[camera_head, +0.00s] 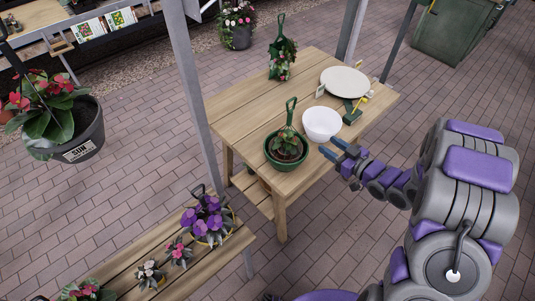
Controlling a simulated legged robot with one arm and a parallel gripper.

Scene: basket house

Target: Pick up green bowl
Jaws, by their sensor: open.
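A round green bowl-like pot (289,166) holds soil and a leafy plant on the near part of the wooden table (248,103). A green-handled tool (291,107) stands upright at its back rim. A white bowl (321,126) sits just right of and behind the green pot. My gripper (327,146) is open and empty at the table's right edge. Its fingers point left toward the green pot and appear close to the white bowl's near side. I cannot tell whether they touch the white bowl.
A white plate (344,80), a small green item (352,112) and a plant with a green tool (282,62) stand farther back. A metal post (192,85) rises left of the table. A bench (190,269) holds several potted flowers. A hanging pot (83,140) is at left.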

